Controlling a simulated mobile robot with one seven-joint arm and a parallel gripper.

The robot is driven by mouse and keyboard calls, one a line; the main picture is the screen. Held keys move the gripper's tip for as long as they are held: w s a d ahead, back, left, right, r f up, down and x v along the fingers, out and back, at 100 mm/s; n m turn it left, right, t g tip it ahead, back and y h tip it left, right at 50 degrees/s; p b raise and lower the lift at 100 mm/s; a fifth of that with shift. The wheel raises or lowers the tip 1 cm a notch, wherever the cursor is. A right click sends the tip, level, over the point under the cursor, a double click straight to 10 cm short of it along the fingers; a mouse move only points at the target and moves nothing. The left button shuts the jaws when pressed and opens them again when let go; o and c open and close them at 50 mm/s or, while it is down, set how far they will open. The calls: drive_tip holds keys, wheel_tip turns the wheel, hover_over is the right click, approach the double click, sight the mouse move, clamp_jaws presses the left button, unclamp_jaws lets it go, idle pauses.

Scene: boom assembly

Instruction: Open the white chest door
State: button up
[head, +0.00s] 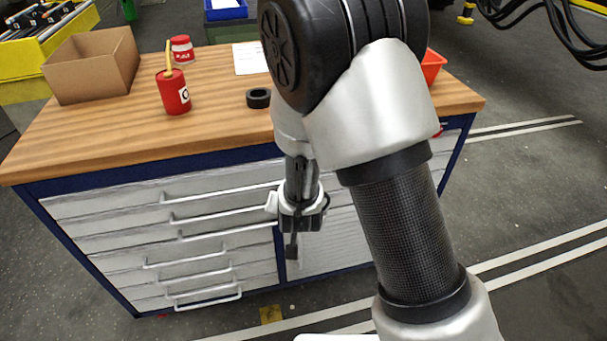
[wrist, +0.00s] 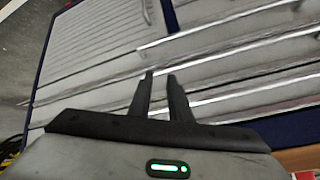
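The white chest door (head: 338,240) is the ridged panel at the lower right of the blue-framed workbench, partly hidden behind my arm in the head view. It looks shut. In the wrist view the door (wrist: 88,48) fills the upper left, tilted, and a bar handle (wrist: 147,12) shows near its edge beside the blue post. My gripper (head: 292,250) hangs in front of the bench near the post between drawers and door. In the wrist view my gripper (wrist: 160,76) has a narrow gap between its fingers, with nothing in it. No contact with the handle shows.
White drawers (head: 150,213) with long protruding handles fill the bench front left of the door. On the wooden top (head: 220,90) are a cardboard box (head: 92,65), a red can (head: 174,95), a black ring (head: 258,98) and a red bin (head: 432,66). Floor right is clear.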

drive_tip(key=s+f+n+t+h+b, duration=0.1)
drive_tip(key=s+f+b, duration=0.1)
drive_tip(key=f, duration=0.7)
drive_tip(key=s+f+t+b, duration=0.1)
drive_tip(key=f+b, duration=0.2)
drive_tip(key=f, duration=0.7)
drive_tip(key=n+t+y+b, duration=0.1)
drive_tip(key=n+t+b, duration=0.2)
approach(301, 251)
drive_tip(key=b+x, duration=0.4)
drive_tip(key=x, duration=0.6)
drive_tip(key=shift+w+a, duration=0.1)
drive_tip(key=shift+w, duration=0.2)
clamp_jaws()
